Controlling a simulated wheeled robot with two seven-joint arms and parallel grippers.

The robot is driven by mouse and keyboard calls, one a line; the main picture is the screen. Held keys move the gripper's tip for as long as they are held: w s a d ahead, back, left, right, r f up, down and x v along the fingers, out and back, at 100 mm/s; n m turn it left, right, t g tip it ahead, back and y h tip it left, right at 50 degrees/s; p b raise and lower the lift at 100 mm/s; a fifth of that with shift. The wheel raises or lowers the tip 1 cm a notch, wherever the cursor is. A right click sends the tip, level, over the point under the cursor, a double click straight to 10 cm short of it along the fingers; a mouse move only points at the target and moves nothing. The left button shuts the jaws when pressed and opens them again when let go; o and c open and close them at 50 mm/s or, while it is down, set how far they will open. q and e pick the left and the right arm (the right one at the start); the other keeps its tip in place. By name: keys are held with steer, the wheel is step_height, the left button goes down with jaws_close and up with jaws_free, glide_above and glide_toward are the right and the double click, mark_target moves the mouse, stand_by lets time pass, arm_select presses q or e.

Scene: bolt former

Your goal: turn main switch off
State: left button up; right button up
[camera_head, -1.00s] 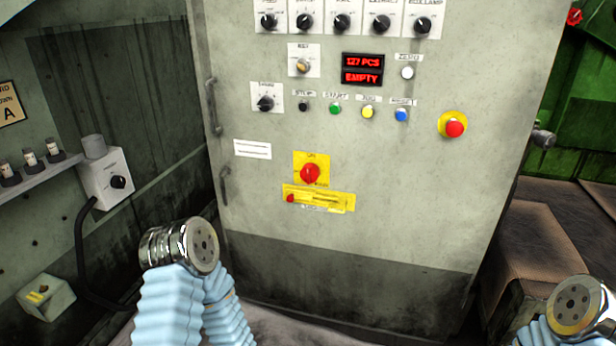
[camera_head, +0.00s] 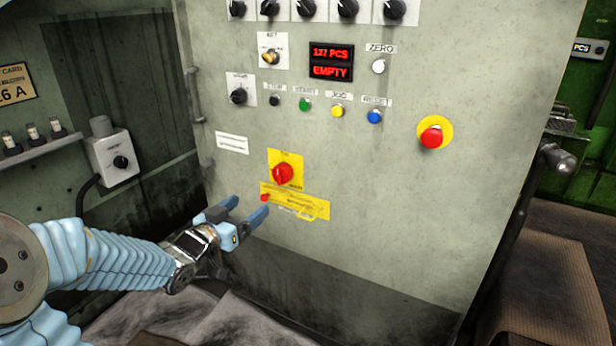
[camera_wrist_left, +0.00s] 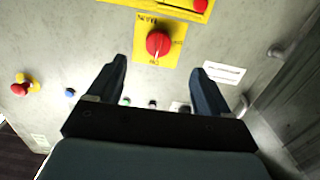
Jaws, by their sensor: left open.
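The main switch (camera_head: 283,173) is a red rotary knob on a yellow plate, low on the grey cabinet front. A yellow label strip (camera_head: 310,204) with a small red piece lies just below it. My left gripper (camera_head: 252,209) is open and empty, below and left of the switch in the head view, with its fingers pointing toward the cabinet. In the left wrist view the red knob (camera_wrist_left: 158,43) shows beyond and between the two open fingers (camera_wrist_left: 157,80), apart from them. My right gripper is not in view.
Above the switch are a row of push buttons (camera_head: 304,104), a red display (camera_head: 331,62) and black selector knobs (camera_head: 347,8). A red emergency stop (camera_head: 431,137) sits to the right. A grey box with a knob (camera_head: 113,158) is on the left wall. Cabinet handles (camera_head: 194,95) stick out at the left edge.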

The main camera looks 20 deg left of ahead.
mark_target(278, 175)
arm_select(q)
steer(key=shift+t, duration=0.3)
steer(key=w, duration=0.4)
steer(key=w+r, duration=0.1)
steer(key=w, duration=0.4)
steer(key=w+d+p, duration=0.1)
steer(key=w, duration=0.3)
steer(key=shift+w+r, duration=0.15)
steer(key=shift+r, duration=0.15)
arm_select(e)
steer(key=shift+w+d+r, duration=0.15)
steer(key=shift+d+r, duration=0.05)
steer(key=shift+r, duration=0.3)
arm_select(q)
steer(key=c, duration=1)
